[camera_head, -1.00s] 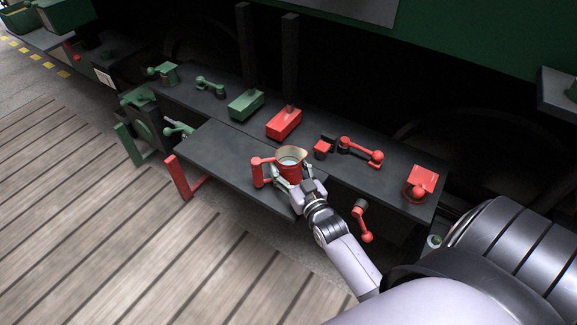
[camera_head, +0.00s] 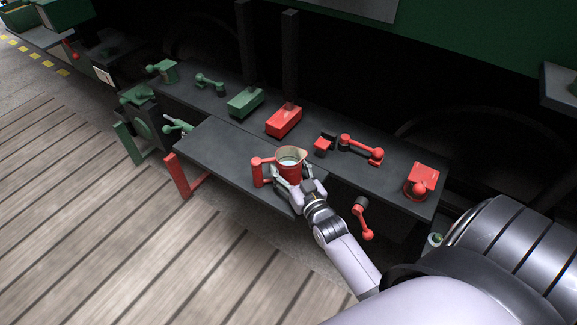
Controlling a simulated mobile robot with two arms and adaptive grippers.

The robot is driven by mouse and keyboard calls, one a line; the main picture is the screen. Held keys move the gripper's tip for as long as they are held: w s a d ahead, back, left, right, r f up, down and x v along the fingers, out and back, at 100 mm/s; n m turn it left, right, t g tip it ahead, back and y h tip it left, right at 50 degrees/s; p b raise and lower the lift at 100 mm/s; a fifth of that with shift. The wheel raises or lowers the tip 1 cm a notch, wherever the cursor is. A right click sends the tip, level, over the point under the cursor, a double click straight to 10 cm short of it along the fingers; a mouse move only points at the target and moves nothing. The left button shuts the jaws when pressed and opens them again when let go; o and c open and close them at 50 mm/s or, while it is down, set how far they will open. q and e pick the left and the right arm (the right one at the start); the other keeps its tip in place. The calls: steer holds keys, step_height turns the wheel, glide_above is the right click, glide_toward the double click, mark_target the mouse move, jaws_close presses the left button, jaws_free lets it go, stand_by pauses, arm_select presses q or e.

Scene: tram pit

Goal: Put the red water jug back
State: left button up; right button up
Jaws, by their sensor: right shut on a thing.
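The red water jug (camera_head: 291,166) stands upright at the right end of the low dark front shelf (camera_head: 215,155). Its pale rim and light inside show from above, and its red handle (camera_head: 257,171) points left. My right gripper (camera_head: 284,182) is shut on the jug from the front right side. The fingers hide the jug's lower part, so I cannot tell whether its base touches the shelf. My left gripper is not in view.
Behind runs a longer dark shelf with a green box (camera_head: 245,102), a red box (camera_head: 284,121), a red lever (camera_head: 361,149) and a red crank block (camera_head: 420,181). A red crank (camera_head: 362,218) hangs below. The front shelf is clear left of the jug.

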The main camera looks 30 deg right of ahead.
steer(key=o, duration=1.7)
steer(key=shift+s+f, duration=0.1)
steer(key=shift+s, duration=0.2)
steer(key=s+a, duration=0.1)
steer(key=s, duration=1)
steer(key=shift+s+a+r, duration=0.15)
steer(key=shift+a+r, duration=0.05)
steer(key=shift+a, duration=0.15)
